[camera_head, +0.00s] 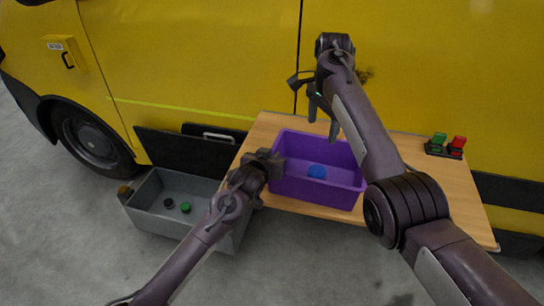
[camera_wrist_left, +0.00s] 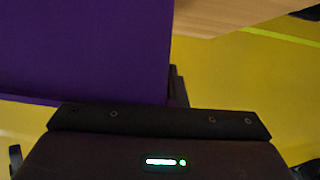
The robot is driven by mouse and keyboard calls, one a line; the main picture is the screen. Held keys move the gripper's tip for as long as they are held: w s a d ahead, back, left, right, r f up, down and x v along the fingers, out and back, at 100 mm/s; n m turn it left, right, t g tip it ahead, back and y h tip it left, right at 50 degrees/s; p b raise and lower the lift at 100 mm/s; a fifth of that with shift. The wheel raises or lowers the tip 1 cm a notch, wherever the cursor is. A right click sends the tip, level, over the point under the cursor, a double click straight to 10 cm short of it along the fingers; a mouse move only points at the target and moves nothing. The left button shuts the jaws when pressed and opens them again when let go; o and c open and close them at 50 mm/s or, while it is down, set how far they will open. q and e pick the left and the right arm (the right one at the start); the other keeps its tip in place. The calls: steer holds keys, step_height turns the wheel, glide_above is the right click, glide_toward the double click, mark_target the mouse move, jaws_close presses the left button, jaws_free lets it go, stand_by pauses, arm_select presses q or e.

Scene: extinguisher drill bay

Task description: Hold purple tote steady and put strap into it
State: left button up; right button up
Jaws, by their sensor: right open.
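The purple tote (camera_head: 345,184) sits on the wooden table, open at the top, with a blue round object (camera_head: 317,171) inside. My left gripper (camera_head: 268,163) is at the tote's left wall and appears shut on it. In the left wrist view the purple wall (camera_wrist_left: 85,50) fills the upper left, right against the gripper; the fingertips are mostly hidden. My right gripper (camera_head: 323,122) is open and empty, above the table behind the tote's back rim. I cannot make out a strap; part of the table is hidden behind my right arm.
A grey bin (camera_head: 150,190) with small green and dark objects stands left of the wooden table (camera_head: 455,205). A holder with green and red items (camera_head: 445,147) is at the table's back right. The yellow van (camera_head: 200,60) closes off the back.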

arm_select(q)
steer(key=o, duration=0.4)
steer(key=shift+c, duration=0.2)
steer(key=v, duration=1.2)
